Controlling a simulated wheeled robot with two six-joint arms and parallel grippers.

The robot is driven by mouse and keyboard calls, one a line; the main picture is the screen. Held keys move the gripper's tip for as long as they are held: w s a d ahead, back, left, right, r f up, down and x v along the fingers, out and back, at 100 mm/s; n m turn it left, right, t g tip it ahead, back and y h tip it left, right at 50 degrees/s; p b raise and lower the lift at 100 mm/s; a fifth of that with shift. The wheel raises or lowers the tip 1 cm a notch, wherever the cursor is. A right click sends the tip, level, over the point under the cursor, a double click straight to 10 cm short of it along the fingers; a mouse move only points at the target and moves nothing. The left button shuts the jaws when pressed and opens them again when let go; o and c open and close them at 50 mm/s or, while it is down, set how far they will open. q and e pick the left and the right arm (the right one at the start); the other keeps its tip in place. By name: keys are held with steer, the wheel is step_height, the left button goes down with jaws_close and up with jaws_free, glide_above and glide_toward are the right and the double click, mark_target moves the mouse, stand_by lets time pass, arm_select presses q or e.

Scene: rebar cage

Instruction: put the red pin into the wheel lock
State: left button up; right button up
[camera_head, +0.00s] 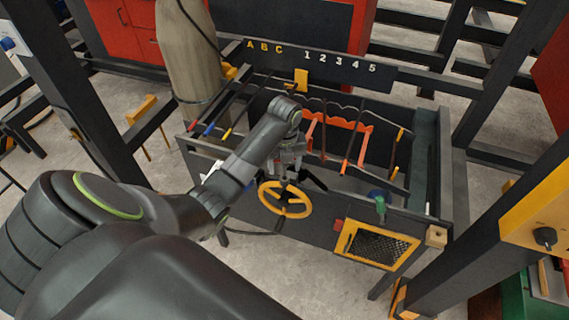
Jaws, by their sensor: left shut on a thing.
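The yellow wheel (285,200) is on the front of the dark metal frame. My left gripper (290,176) points down just above and in front of the wheel's upper rim. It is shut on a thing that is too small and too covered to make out. I cannot make out a red pin for certain. A small red part (338,225) shows on the front panel right of the wheel. The wheel lock cannot be told apart from the dark parts around the wheel. My right gripper is not in view.
The dark frame's front rail (400,212) carries a green-handled part (380,207) and a yellow-edged mesh panel (345,240). Rods with coloured ends lie across the frame. A lettered board (320,65) stands behind. Dark posts rise on the left and right.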

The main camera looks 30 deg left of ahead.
mark_target(285, 176)
arm_select(q)
steer(key=shift+f, duration=0.5)
steer(key=shift+f+b, duration=1.15)
steer(key=shift+f, duration=0.75)
steer(key=shift+r, duration=0.15)
steer(key=shift+r+p, duration=1)
steer(key=shift+p, duration=0.3)
steer(key=shift+r, duration=1)
steer(key=shift+f+b, duration=1)
steer(key=shift+f, duration=1.05)
steer(key=o, duration=1.1)
